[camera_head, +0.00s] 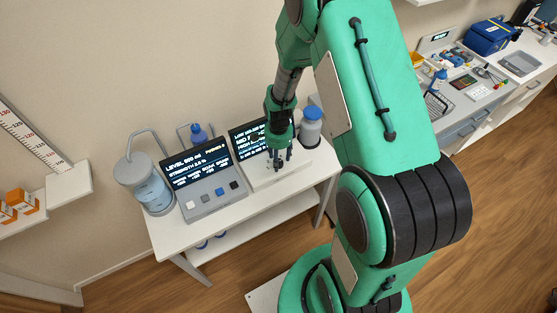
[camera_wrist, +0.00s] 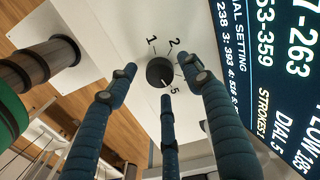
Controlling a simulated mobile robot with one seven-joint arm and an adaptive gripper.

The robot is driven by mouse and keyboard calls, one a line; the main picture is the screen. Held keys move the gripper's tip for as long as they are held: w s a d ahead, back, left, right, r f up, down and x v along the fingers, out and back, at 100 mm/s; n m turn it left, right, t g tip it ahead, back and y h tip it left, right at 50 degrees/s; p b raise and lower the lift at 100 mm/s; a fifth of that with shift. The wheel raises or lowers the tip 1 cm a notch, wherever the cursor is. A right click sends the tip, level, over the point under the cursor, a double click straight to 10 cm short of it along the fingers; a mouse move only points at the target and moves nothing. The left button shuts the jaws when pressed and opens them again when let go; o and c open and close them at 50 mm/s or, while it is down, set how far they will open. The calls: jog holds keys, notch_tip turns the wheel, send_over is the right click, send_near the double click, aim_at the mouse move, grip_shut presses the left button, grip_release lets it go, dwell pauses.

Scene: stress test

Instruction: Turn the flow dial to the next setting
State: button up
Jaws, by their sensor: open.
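The flow dial (camera_wrist: 159,71) is a round dark knob on a white panel (camera_wrist: 117,22) in the wrist view. The numbers 1, 2 and 5 show around it; others are hidden behind a finger. A small light mark shows on the knob's lower right side, toward the 5, but I cannot read the setting surely. My gripper (camera_wrist: 159,82) is open, its three blue fingers spread around the knob; I cannot tell whether any touches it. In the head view my gripper (camera_head: 280,158) points down over the white unit (camera_head: 265,180), and the dial is hidden there.
A dark screen with dial settings (camera_wrist: 285,70) stands close to the right finger in the wrist view. A grey console (camera_head: 208,205), a clear jug (camera_head: 150,190) and a blue-capped container (camera_head: 311,127) share the white table (camera_head: 175,238). A cluttered counter stands at right.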

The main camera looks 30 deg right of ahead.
notch_tip(320, 180, up, 11)
dwell(0.5)
dwell(0.5)
jog(key=s+a+r+n+t+b, duration=0.1)
jog(key=s+a+r+n, duration=0.2)
jog(key=r, duration=0.7)
jog(key=s+a+r+n+t+b, duration=0.1)
jog(key=s+a+r+n+t, duration=0.15)
jog(key=r, duration=0.75)
jog(key=s+a+r+n+t+b, duration=0.1)
jog(key=s+a+r+n, duration=0.2)
jog(key=s, duration=0.6)
jog(key=s+a+r+n+t+b, duration=0.1)
jog(key=s+a+r+n, duration=0.2)
jog(key=s+r+n, duration=0.2)
jog(key=s+r, duration=0.2)
jog(key=s, duration=0.2)
jog(key=shift+a+n, duration=0.25)
jog(key=shift+n, duration=0.1)
jog(key=shift+r, duration=0.1)
